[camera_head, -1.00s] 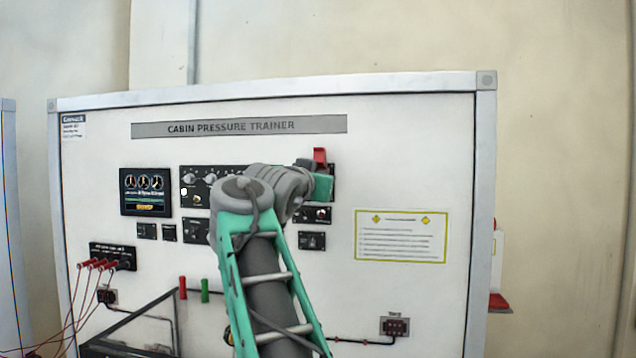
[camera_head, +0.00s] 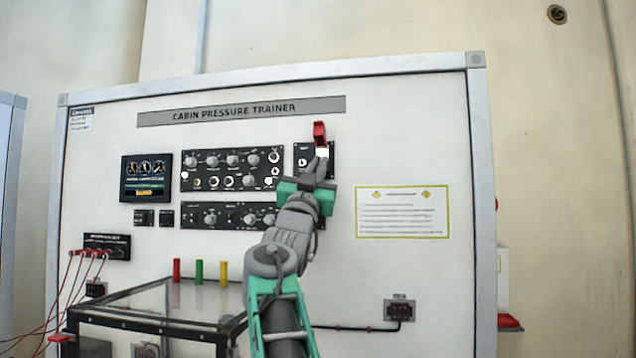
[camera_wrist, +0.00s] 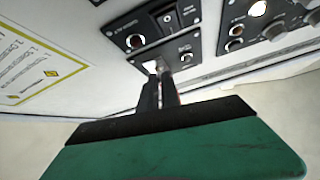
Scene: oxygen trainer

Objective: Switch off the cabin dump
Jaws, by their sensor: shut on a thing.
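The small black cabin dump panel (camera_head: 301,158) is at the right of the upper instrument row on the Cabin Pressure Trainer. Its red switch guard (camera_head: 319,132) stands raised. My gripper (camera_head: 321,158) reaches up to the panel from below, its fingertips just under the red guard. The fingers are close together, shut on the small switch there, which they mostly hide. In the wrist view, my gripper (camera_wrist: 158,80) has its dark fingertips at the panel (camera_wrist: 150,25), beside a bright white spot. The switch's position cannot be made out.
A wider black knob panel (camera_head: 230,170) is left of the dump panel, with another panel (camera_head: 215,216) below. A yellow-bordered placard (camera_head: 404,226) is at the right. A clear box (camera_head: 160,300) juts out at lower left, near red leads (camera_head: 75,275).

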